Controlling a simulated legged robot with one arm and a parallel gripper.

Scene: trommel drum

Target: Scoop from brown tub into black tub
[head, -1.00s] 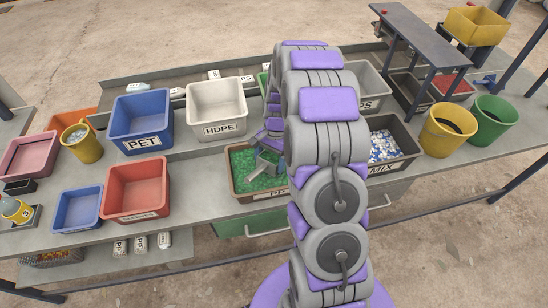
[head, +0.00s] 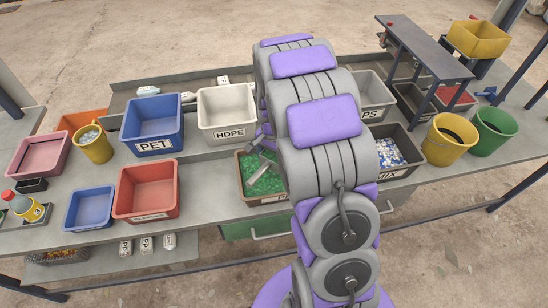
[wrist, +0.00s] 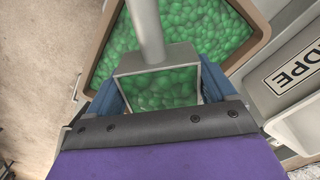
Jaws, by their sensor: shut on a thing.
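The brown tub (head: 242,180), full of green pellets, stands at the front middle of the bench, partly behind my arm; it also fills the top of the wrist view (wrist: 98,62). My gripper (wrist: 160,92) is shut on a grey scoop (wrist: 150,58), over the brown tub. Green pellets show inside the scoop's outline in the wrist view. In the head view the scoop (head: 258,168) is tilted at the pellets; I cannot tell whether it touches them. The black tub (head: 412,168), marked MIX, stands to the right with white and blue pellets, partly hidden by my arm.
A blue PET bin (head: 152,124) and a red bin (head: 147,190) are to the left. Yellow (head: 447,140) and green (head: 494,131) buckets stand right of the black tub.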

